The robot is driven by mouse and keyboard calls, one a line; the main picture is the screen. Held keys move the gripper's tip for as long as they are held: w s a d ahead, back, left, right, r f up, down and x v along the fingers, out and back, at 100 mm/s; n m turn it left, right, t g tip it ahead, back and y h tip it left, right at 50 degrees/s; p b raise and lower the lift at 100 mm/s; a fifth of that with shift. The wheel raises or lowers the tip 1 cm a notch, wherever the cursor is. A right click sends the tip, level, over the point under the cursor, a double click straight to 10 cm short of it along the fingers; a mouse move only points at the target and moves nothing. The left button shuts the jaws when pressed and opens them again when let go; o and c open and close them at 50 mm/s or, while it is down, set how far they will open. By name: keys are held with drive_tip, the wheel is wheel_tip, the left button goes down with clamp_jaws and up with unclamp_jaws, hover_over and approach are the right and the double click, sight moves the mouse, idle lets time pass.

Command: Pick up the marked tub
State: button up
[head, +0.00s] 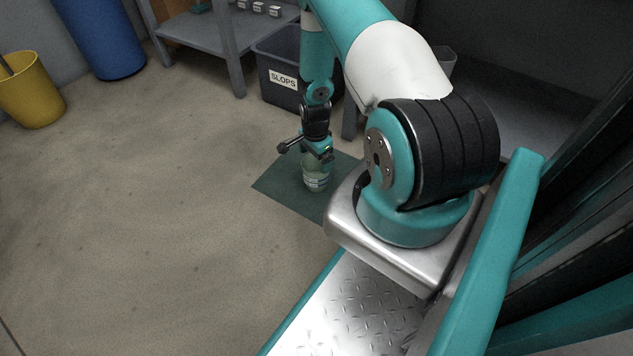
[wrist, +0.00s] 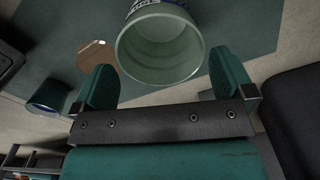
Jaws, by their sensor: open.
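A pale green tub (head: 316,180) with a white label stands upright on a dark green mat (head: 277,184) on the floor. In the wrist view the open-topped, empty-looking tub (wrist: 160,50) shows its round mouth, with part of its dark-lettered label at the top edge. My gripper (head: 317,156) is directly above the tub, pointing down. In the wrist view my gripper (wrist: 160,68) has its two teal fingers spread wide, one on each side of the tub's rim. A gap shows on both sides; whether the fingers reach down past the rim is unclear.
A dark bin marked SLOPS (head: 283,82) stands behind the mat, beside a grey metal shelf (head: 197,36). A yellow bucket (head: 33,92) and a blue barrel (head: 103,37) stand at the far left. A small brown disc (wrist: 97,58) lies near the tub. The left floor is clear.

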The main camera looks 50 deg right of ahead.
sight(316, 168)
drive_tip(key=shift+s+d+f+b, duration=0.1)
drive_tip(key=shift+f+b, duration=1.1)
drive_tip(key=shift+f, duration=0.3)
drive_tip(key=shift+d+f+b, duration=0.1)
drive_tip(key=shift+f+b, duration=1.05)
drive_tip(key=shift+f, duration=0.3)
drive_tip(key=shift+r, duration=0.1)
drive_tip(key=c, duration=0.6)
